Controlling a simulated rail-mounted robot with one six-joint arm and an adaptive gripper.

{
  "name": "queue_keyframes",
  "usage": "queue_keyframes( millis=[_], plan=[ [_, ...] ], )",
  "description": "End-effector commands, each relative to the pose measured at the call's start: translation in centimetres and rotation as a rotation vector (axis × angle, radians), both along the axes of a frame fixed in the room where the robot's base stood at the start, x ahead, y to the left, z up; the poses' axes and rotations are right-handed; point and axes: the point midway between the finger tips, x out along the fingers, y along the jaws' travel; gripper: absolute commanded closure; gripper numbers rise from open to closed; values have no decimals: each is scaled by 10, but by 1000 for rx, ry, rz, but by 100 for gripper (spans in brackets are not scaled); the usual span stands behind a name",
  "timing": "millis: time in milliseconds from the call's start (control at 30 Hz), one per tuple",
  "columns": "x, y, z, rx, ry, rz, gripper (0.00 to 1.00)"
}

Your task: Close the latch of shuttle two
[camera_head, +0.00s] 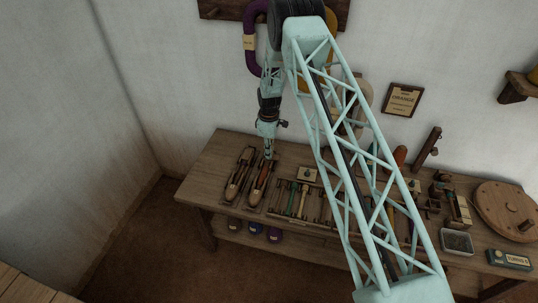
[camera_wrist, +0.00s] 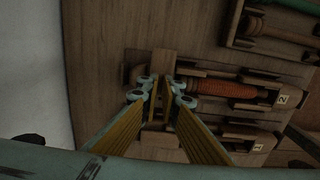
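Two long wooden shuttles lie side by side in holders on the bench in the head view. The right shuttle (camera_head: 261,182) has reddish thread. In the wrist view I see the shuttle with the orange-wound bobbin (camera_wrist: 222,88), beside a tag (camera_wrist: 282,99) that seems to read 2. The other shuttle (camera_wrist: 235,130) lies below it, partly hidden by a finger. My gripper (camera_wrist: 161,84) is open, pointing down near the left end of the orange shuttle; it shows above the shuttles in the head view (camera_head: 269,157). A pale wooden strip (camera_wrist: 162,62) shows between and beyond the fingertips. I cannot make out the latch or whether anything touches it.
The wooden bench (camera_head: 212,165) has bare room left of the shuttles. A tray of tools (camera_head: 300,200) stands to their right. A round wooden disc (camera_head: 505,208) and a metal tin (camera_head: 457,242) lie at the right. A wall stands close on the left.

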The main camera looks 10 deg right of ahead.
Motion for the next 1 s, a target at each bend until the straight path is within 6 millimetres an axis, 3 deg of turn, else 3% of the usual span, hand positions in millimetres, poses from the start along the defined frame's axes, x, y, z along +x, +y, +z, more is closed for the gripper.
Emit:
queue_keyframes(
  millis=[600, 967, 1000],
  plan=[
    [0, 0, -1, 0, 0, -246, 100],
    [0, 0, 0, 0, 0, -259, 100],
    [0, 0, 0, 0, 0, -259, 93]
  ],
)
